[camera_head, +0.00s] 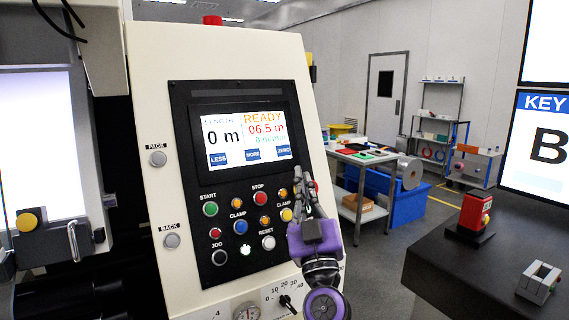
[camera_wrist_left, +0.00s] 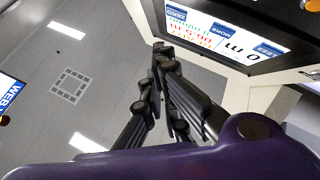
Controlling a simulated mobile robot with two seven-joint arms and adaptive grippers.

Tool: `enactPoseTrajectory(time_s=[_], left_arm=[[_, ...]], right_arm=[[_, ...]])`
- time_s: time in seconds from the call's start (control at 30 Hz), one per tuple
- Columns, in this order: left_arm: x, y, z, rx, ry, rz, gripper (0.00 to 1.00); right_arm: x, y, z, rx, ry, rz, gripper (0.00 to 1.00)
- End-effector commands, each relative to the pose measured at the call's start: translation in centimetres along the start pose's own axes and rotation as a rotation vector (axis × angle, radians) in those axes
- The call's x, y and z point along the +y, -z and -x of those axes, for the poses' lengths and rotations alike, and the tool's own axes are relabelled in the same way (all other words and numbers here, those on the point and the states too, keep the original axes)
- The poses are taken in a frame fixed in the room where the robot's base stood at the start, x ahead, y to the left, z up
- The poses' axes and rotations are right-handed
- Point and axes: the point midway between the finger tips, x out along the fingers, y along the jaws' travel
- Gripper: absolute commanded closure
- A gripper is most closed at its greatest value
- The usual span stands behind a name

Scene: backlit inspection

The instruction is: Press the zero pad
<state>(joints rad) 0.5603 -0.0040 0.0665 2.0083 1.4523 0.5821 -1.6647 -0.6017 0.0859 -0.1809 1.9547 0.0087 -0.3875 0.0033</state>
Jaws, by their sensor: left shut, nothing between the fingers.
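The zero pad (camera_head: 284,151) is a small blue on-screen button at the lower right of the lit screen (camera_head: 225,135). The screen reads 0 m under LENGTH, and READY with 06.5 m. Blue LESS (camera_head: 218,158) and MORE (camera_head: 252,155) pads sit to its left. My left gripper (camera_head: 299,174) is shut and empty, fingers pointing up, just below and right of the zero pad in the head view. The left wrist view shows the zero pad (camera_wrist_left: 176,13) beyond the closed fingertips (camera_wrist_left: 162,55); they look apart from it. My right gripper is not in view.
Below the screen are several coloured buttons, including a green START (camera_head: 210,209) and a white RESET (camera_head: 268,243); my left gripper hides part of the panel's right side. A dark bench (camera_head: 450,262) at right holds a red block (camera_head: 474,212) and a grey block (camera_head: 539,281).

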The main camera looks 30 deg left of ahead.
Motion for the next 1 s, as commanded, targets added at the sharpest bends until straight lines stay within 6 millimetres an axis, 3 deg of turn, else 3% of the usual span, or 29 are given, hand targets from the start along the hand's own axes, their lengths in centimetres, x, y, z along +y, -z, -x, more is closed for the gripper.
enactPoseTrajectory(time_s=[0.03, 0.1, 0.3, 0.77, 1.0], left_arm=[[0.4, 1.8, -2.2, -0.003, 0.064, 0.035, 1.0], [0.5, 3.3, -4.4, -0.04, 0.134, 0.061, 1.0], [2.0, 5.5, -7.7, -0.158, 0.202, 0.103, 1.0], [2.6, 5.8, -8.4, -0.197, 0.203, 0.107, 1.0], [1.7, 4.3, -8.9, -0.2, 0.203, 0.104, 1.0]], right_arm=[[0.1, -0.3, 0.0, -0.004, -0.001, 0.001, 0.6], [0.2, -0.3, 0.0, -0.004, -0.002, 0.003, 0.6], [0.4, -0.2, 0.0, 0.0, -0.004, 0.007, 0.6], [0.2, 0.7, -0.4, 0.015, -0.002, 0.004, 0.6], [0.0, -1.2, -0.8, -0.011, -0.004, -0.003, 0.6]])
